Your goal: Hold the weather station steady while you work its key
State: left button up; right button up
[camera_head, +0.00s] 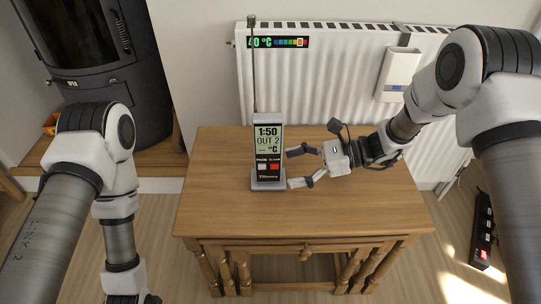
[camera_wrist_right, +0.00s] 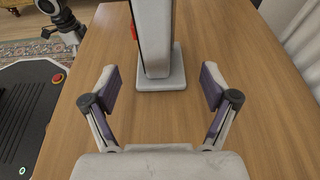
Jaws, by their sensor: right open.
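The weather station (camera_head: 268,135) stands upright on the wooden table, with a tall thin antenna. Its screen reads 1:50, OUT 2 and °C. Below are a white key (camera_head: 262,167) and a red key (camera_head: 274,167), labelled PAGE and CLEAR. My right gripper (camera_head: 289,168) is open just right of the station. In the right wrist view, the station's side and base (camera_wrist_right: 161,84) lie ahead between the spread fingers (camera_wrist_right: 160,73), not gripped. My left arm hangs at the left; its gripper (camera_wrist_right: 68,32) shows small at the wrist view's upper left, its jaws unclear.
The wooden table (camera_head: 350,205) is clear around the station. A white radiator (camera_head: 335,75) with a coloured thermometer strip (camera_head: 278,42) is behind it. A dark stove (camera_head: 125,75) stands at the left. A power strip (camera_head: 483,230) lies on the floor at the right.

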aim_at(273, 172)
jog(key=x, duration=0.4)
jog(key=shift+r, duration=0.1)
jog(key=shift+a+f, duration=0.2)
jog(key=shift+a, duration=0.35)
pick_arm(q)
jog(key=shift+f, duration=0.1)
pick_arm(e)
jog(key=c, duration=1.4)
pick_arm(q)
grip_shut()
